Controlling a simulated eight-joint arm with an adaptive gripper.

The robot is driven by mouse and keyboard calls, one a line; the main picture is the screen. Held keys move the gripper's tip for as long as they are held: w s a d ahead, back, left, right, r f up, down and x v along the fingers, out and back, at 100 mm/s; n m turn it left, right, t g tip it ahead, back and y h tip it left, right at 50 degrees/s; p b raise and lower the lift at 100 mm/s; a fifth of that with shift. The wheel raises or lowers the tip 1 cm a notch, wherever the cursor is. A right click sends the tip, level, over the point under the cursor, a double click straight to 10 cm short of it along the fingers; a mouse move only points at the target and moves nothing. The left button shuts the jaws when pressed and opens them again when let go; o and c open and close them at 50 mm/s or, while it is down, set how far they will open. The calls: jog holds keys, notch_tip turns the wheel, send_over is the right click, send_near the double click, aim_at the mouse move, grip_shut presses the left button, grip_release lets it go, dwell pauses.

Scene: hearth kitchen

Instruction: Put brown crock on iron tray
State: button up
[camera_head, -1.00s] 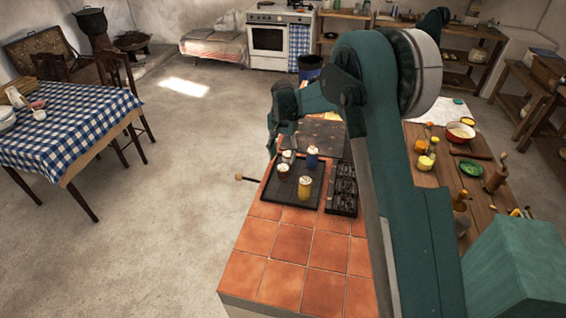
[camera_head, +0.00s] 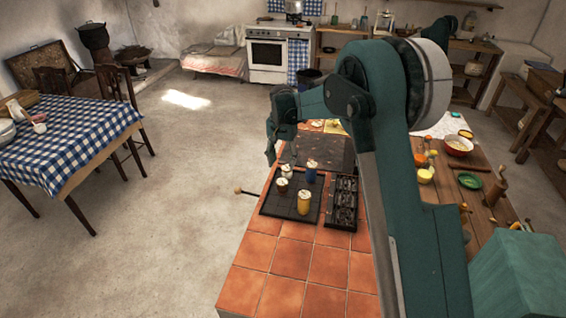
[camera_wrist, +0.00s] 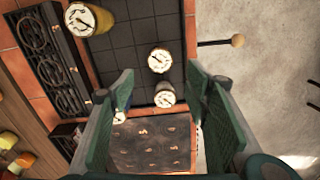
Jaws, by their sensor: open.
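The ochre one is at the upper left of the wrist view (camera_wrist: 94,20). My gripper (camera_head: 271,150) is open above the tray's far left. In the wrist view its green fingers (camera_wrist: 160,82) stand apart, with a greyish crock (camera_wrist: 165,97) showing between them, not gripped.
A black ornate grate (camera_head: 343,205) lies right of the tray. A dark spotted plate (camera_head: 318,150) lies behind it. A wooden-knobbed rod (camera_head: 245,192) sticks out left. Bare terracotta tiles (camera_head: 285,258) lie in front. A wooden table (camera_head: 430,185) with bowls is at right.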

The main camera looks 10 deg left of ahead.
dwell(0.3)
jog(key=s+d+r+t, duration=0.2)
jog(key=s+d+r, duration=0.6)
jog(key=d+r, duration=0.4)
jog(key=s+d+r+t, duration=0.1)
jog(key=s+d+r, duration=0.9)
jog(key=d, duration=0.4)
jog(key=s+d+r+n+t, duration=0.1)
jog(key=s+d+r+t, duration=0.15)
jog(key=s+d, duration=0.95)
jog(key=s+d+f+t, duration=0.1)
jog(key=s+d+f, duration=0.1)
jog(key=s, duration=0.6)
jog(key=s+d+f, duration=0.3)
jog(key=s+d, duration=0.1)
jog(key=s, duration=0.4)
jog(key=shift+d+n+t, duration=0.2)
jog(key=shift+n+t, duration=0.15)
jog(key=shift+n, duration=0.05)
